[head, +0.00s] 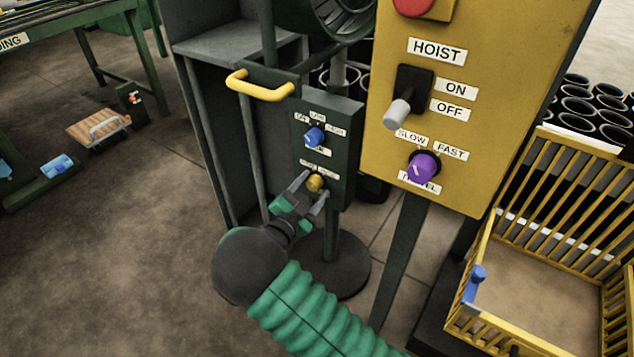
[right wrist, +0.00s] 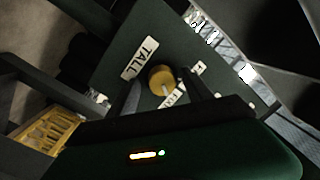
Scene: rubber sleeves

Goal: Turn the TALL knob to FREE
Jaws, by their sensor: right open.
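The TALL knob is a small brass-yellow round knob (head: 316,182) low on the dark green panel (head: 345,118) in the head view. It also shows in the right wrist view (right wrist: 160,78), with the TALL label (right wrist: 140,58) beside it. Another label (right wrist: 168,100) at the knob is partly hidden, so its full text cannot be read. My right gripper (head: 312,189) is open, with one finger on either side of the knob. Whether the fingers touch it cannot be told. My left gripper is not in view.
A blue knob (head: 314,137) sits just above on the same panel, and a yellow handle (head: 260,87) is up to the left. The yellow hoist panel (head: 480,110) with a purple knob (head: 422,168) stands close on the right. A yellow barred crate (head: 560,175) is lower right.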

